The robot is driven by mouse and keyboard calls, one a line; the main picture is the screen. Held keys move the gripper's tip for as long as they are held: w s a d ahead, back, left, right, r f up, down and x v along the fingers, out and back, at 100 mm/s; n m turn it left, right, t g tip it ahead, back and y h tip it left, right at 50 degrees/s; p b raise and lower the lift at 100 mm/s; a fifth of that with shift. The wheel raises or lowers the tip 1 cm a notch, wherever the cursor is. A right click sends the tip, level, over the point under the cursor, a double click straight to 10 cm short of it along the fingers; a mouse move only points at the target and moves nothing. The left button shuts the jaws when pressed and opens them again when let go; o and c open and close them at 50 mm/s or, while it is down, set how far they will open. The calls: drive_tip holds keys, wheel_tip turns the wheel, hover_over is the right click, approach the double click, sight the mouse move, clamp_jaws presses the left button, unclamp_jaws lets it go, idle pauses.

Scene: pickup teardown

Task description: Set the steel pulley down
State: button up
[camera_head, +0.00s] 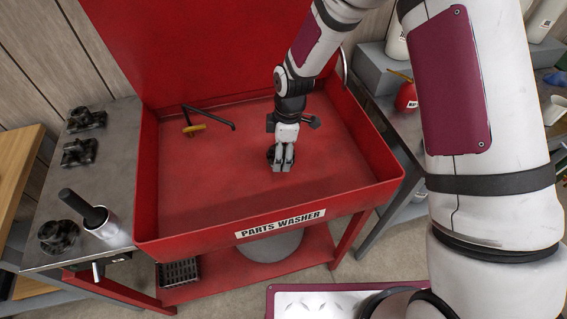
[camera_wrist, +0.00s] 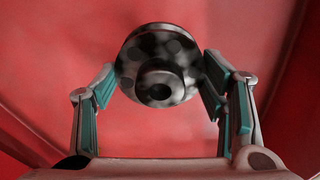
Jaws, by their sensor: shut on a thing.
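The steel pulley (camera_wrist: 157,68) is a dark, shiny round disc with a raised hub and a centre hole, facing the wrist camera. My gripper (camera_wrist: 158,88) is shut on it, with a teal-padded finger on each side. In the head view my gripper (camera_head: 281,166) points down into the red parts washer basin (camera_head: 190,200), near the basin floor. The pulley (camera_head: 270,154) shows there only as a dark edge beside the fingers. I cannot tell whether the pulley touches the basin floor.
A brush with a yellow part (camera_head: 193,129) and a bent black spout lie at the basin's back left. Several dark metal parts (camera_head: 78,152) and a cup with a black handle (camera_head: 100,222) stand on the left bench. A red container (camera_head: 406,97) stands right. The basin floor around my gripper is clear.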

drive_tip(key=shift+f, duration=2.55)
drive_tip(key=shift+f, duration=0.1)
drive_tip(key=o, duration=1.5)
drive_tip(key=r, duration=0.4)
drive_tip(key=d+r, duration=0.1)
drive_tip(key=r, duration=0.7)
drive_tip(key=shift+d+r+b, duration=0.15)
drive_tip(key=shift+d+b, duration=0.05)
drive_tip(key=shift+b, duration=0.2)
